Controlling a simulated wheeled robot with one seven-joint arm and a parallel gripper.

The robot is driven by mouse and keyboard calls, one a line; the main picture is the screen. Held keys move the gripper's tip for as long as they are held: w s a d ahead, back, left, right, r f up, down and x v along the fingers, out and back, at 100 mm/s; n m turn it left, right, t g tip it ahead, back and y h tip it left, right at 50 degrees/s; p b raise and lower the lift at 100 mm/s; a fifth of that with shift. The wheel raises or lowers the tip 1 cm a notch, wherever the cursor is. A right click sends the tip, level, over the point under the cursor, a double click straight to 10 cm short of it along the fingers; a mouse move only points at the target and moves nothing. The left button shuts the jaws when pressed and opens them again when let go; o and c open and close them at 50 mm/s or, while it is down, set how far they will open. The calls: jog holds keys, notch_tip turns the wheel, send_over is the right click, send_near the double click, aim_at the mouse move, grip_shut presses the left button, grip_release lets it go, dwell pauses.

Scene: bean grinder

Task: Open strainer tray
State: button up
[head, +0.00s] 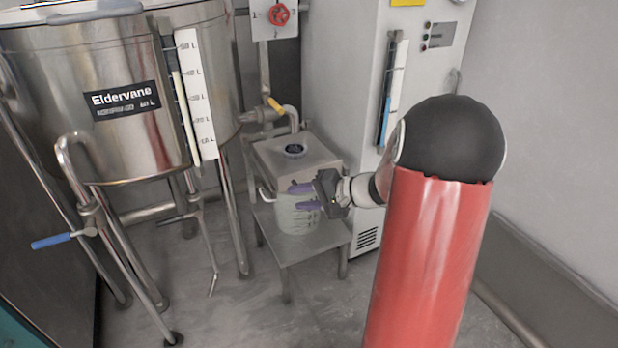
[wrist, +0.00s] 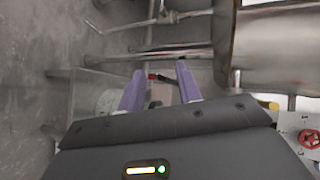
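A square steel strainer box (head: 262,152) with a dark round opening on top stands on a small metal stand. A pale handle (head: 266,194) sticks out at its lower left; I take this for the tray's handle, but the tray itself is not clearly visible. My gripper (head: 295,197) is at the front of the box, its purple fingers partly hiding the front. In the wrist view my gripper (wrist: 160,68) has its two fingers spread apart. A small dark and red piece shows between and beyond them, and I cannot tell what it is. No grip on the handle is visible.
A translucent bucket (head: 297,220) stands under the box on the stand's shelf (head: 318,240). A large steel Eldervane tank (head: 130,140) on legs stands left, with a blue-handled pipe (head: 65,240). A white cabinet (head: 345,60) stands behind. Floor in front is clear.

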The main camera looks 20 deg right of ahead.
jog(key=w+d+f+m+t+h, duration=0.1)
jog(key=w+d+f+m+t, duration=0.15)
jog(key=d, duration=0.35)
jog(key=w+d+f+m+t+h, duration=0.1)
jog(key=d+f+m+t, duration=0.15)
jog(key=d, duration=0.35)
jog(key=shift+h, duration=0.3)
jog(key=p+x, duration=0.1)
jog(key=x, duration=0.6)
jog(key=shift+w+f, duration=0.15)
jog(key=shift+w, duration=0.3)
grip_shut()
